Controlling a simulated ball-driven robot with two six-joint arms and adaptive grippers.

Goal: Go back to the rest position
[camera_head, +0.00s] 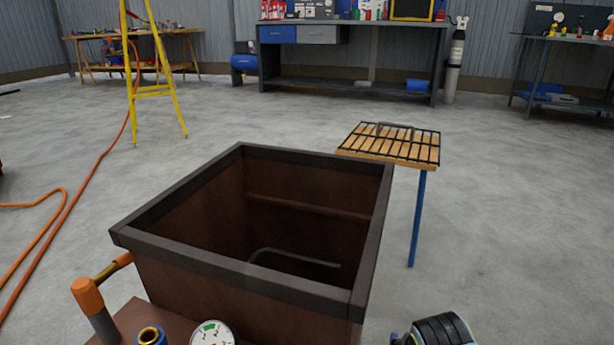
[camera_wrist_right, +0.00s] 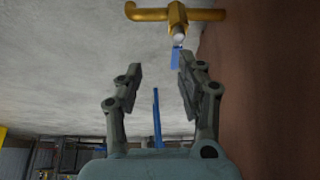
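My right gripper (camera_wrist_right: 158,68) shows in the right wrist view with its two fingers spread apart and nothing between them. A yellow pipe fitting (camera_wrist_right: 172,14) with a blue piece on it lies just beyond the fingertips. A brown wall surface (camera_wrist_right: 250,80) fills the right side of that view, close beside the right finger. In the head view neither gripper's fingers show. A dark, rounded part of my own arm shows at the bottom right edge. The left gripper is out of sight.
An open brown tank (camera_head: 315,167) with a dark rim stands in front. A slatted wooden stand (camera_head: 375,143) with a blue leg is beside it. A gauge (camera_head: 212,335) and orange-capped pipe (camera_head: 88,296) are at lower left. A yellow ladder (camera_head: 155,90) and orange hose (camera_head: 95,172) stand left. Floor at right is clear.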

